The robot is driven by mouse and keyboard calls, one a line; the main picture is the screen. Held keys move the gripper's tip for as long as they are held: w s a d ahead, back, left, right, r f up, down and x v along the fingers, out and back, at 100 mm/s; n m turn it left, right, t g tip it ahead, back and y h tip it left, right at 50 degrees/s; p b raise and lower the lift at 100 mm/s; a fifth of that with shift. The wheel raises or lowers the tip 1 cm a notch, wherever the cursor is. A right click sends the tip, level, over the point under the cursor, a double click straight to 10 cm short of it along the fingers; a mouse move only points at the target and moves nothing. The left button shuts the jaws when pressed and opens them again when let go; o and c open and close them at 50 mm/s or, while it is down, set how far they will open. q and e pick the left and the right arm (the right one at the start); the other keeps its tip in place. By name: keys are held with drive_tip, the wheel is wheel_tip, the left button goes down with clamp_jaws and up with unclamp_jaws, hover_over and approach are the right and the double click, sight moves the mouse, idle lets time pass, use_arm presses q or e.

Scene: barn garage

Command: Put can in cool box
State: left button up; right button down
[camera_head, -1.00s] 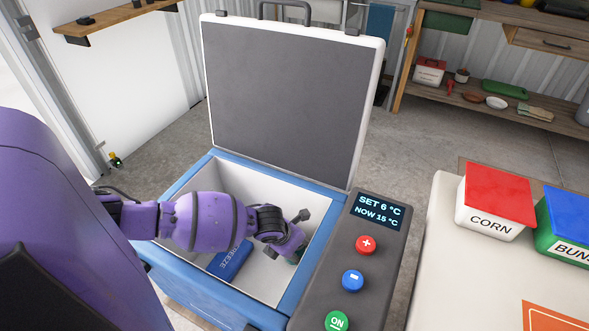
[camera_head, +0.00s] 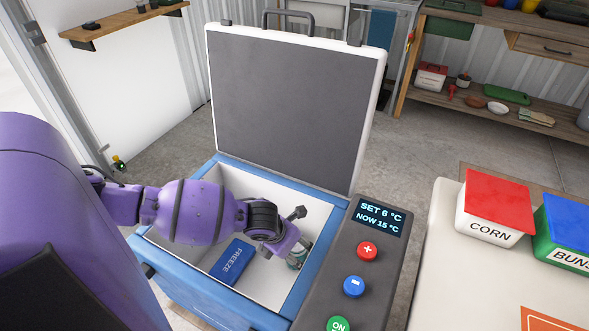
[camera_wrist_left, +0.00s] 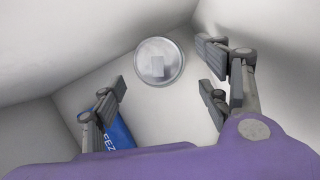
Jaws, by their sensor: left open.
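The cool box (camera_head: 180,270) is blue outside with a white inside, and its lid (camera_head: 290,105) stands open. A can (camera_head: 297,257) with a silver top is inside the box, near its right wall, partly hidden by my left gripper. In the left wrist view the can's round top (camera_wrist_left: 160,62) faces the camera, just past the gap between the fingers. My left gripper (camera_head: 293,236) reaches into the box, close to the can. Its fingers (camera_wrist_left: 165,90) are spread, with clear space between them and the can. My right gripper is not in view.
A blue freeze pack (camera_head: 232,262) lies on the box floor, left of the can. A control panel (camera_head: 376,228) is on the box's right side, reading set 6 °C, now 15 °C. A table (camera_head: 450,275) at right holds a corn container (camera_head: 494,207) and a buns container (camera_head: 570,230).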

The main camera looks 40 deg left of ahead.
use_arm(q)
drive_tip(key=shift+p+v, duration=0.4)
drive_tip(key=shift+v, duration=2.25)
